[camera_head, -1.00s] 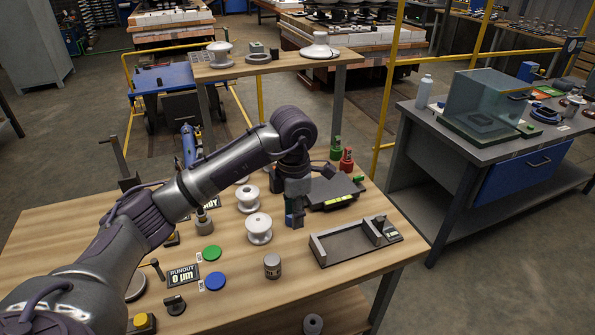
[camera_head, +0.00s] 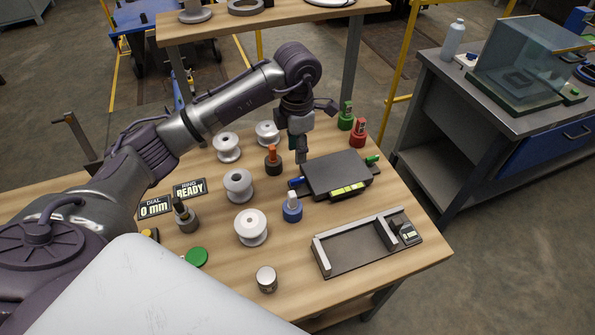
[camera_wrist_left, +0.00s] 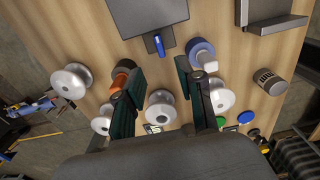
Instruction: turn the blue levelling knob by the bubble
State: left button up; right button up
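The dark levelling plate (camera_head: 335,172) lies on the wooden table with a yellow bubble strip (camera_head: 348,191) along its front edge. The blue levelling knob (camera_head: 295,183) sticks out from the plate's left side. It also shows in the left wrist view (camera_wrist_left: 158,45), at the edge of the plate (camera_wrist_left: 148,14). My left gripper (camera_head: 301,158) points down beside the plate's left edge, apart from the knob. In the left wrist view its two fingers (camera_wrist_left: 157,70) are spread and empty, with the knob beyond the gap between them. My right gripper is not in view.
A blue-based piece (camera_head: 292,210) and an orange-topped piece (camera_head: 273,160) stand close to the knob. Several white spools (camera_head: 250,227) stand to the left. A metal bracket tray (camera_head: 365,245) lies in front. Green (camera_head: 346,115) and red (camera_head: 358,132) pieces stand behind.

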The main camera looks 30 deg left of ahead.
aim_at(297, 179)
pick_arm(q)
notch_tip(297, 179, down, 10)
jog(key=shift+r+p, duration=0.2)
jog(key=shift+p, duration=0.55)
jog(key=shift+f, duration=0.55)
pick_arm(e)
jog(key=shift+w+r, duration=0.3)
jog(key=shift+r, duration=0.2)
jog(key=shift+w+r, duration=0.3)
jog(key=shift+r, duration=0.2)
pick_arm(q)
grip_shut()
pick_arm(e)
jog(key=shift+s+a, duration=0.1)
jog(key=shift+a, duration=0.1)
